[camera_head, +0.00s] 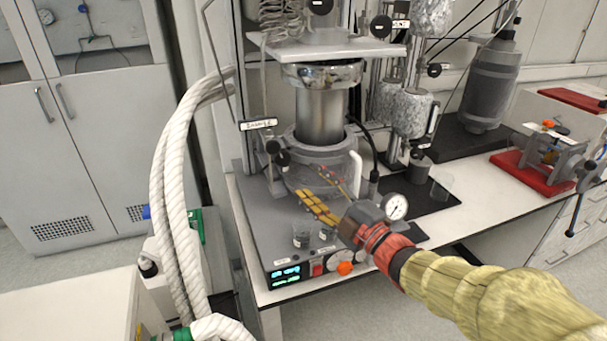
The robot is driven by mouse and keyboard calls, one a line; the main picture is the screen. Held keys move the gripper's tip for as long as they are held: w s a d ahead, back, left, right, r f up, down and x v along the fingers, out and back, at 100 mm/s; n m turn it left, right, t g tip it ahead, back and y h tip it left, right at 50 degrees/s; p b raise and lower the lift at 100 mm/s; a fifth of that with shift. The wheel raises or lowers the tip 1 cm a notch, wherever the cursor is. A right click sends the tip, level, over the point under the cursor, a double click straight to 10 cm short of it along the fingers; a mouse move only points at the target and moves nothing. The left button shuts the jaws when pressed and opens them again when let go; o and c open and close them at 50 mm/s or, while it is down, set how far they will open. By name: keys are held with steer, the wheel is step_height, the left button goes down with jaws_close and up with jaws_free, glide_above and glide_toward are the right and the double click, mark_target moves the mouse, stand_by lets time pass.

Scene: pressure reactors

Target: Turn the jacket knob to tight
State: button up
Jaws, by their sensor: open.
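A steel reactor vessel (320,115) stands upright in a grey jacket collar (318,150) on the bench unit. Black knobs (275,149) sit at the collar's left side, just below a small white label (258,124) that is too blurred to read for sure. I cannot tell for certain which knob is the jacket knob. My gripper (314,180) reaches in from the lower right, in front of the vessel's lower part. Its yellow fingers are spread with nothing seen between them. The fingertips are to the right of and below the black knobs, apart from them in the picture.
A front panel carries a lit display (286,275), a red switch (317,270) and an orange knob (345,268). A pressure gauge (396,206) shows beside my wrist. Thick white hoses (172,180) hang at left. Open floor lies at left.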

mark_target(283, 160)
steer(key=shift+w+a+r+n+t+h+p, duration=0.25)
steer(key=shift+w+a+n+h+p, duration=0.2)
steer(key=shift+w+a+h+p, duration=1.5)
steer(key=shift+w+a+r+n+t+h+p, duration=0.3)
steer(key=shift+w+p, duration=1)
steer(key=shift+p, duration=1.7)
steer(key=shift+w+a+r+n+t+h+p, duration=0.2)
steer(key=shift+w+a+n+h+p, duration=0.35)
steer(key=shift+w+a+h+p, duration=1.35)
steer(key=shift+s+d+r+y+p, duration=0.1)
steer(key=shift+s+d+y+p, duration=0.2)
steer(key=shift+d+y+p, duration=0.45)
steer(key=shift+c, duration=0.6)
steer(key=shift+a, duration=0.15)
steer(key=c, duration=1)
